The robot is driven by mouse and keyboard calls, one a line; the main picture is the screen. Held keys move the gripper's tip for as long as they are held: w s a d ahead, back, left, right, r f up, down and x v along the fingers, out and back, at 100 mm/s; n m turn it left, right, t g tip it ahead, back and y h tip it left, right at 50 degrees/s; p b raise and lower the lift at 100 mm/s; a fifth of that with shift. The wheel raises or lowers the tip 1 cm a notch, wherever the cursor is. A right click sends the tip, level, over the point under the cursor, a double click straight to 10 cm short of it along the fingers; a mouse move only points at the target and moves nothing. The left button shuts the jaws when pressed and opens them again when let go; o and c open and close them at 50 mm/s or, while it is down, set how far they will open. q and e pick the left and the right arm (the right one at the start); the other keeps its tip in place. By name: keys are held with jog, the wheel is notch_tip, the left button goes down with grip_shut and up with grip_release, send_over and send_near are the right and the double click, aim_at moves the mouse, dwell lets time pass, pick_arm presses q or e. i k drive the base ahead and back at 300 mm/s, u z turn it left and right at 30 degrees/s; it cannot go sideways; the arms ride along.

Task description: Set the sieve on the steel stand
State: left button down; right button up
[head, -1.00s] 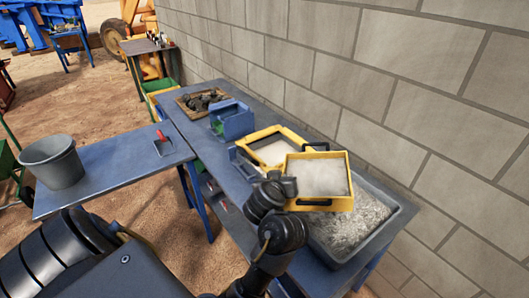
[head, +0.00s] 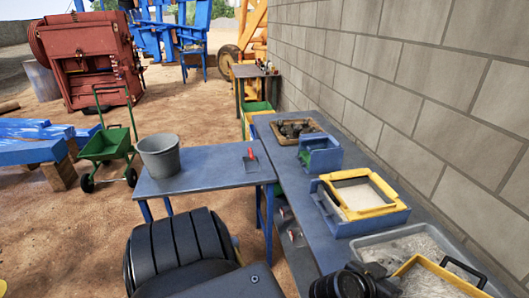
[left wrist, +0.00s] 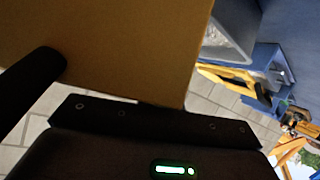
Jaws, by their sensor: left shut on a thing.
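The sieve (head: 442,270), a square yellow frame with a black handle, is at the bottom right of the head view, partly cut off by the edge. My left gripper (head: 385,277) is shut on its near left side; the fingertips are hard to make out. In the left wrist view a brown-yellow wall of the sieve (left wrist: 110,45) fills the upper left, beside a black finger. A blue stand with a yellow frame on top (head: 390,209) is on the long bench, beyond the sieve and apart from it. My right gripper is out of view.
A grey tray of gravel (head: 370,246) lies on the bench below the sieve. A blue box (head: 322,155) and a wooden tray of rocks (head: 275,132) are farther back. A block wall (head: 440,90) borders the right. A side table holds a grey bucket (head: 158,157) and a scoop.

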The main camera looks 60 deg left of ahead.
aim_at(210, 167)
jog(key=z, duration=2.05)
jog(key=k, duration=2.95)
jog(key=u, duration=2.3)
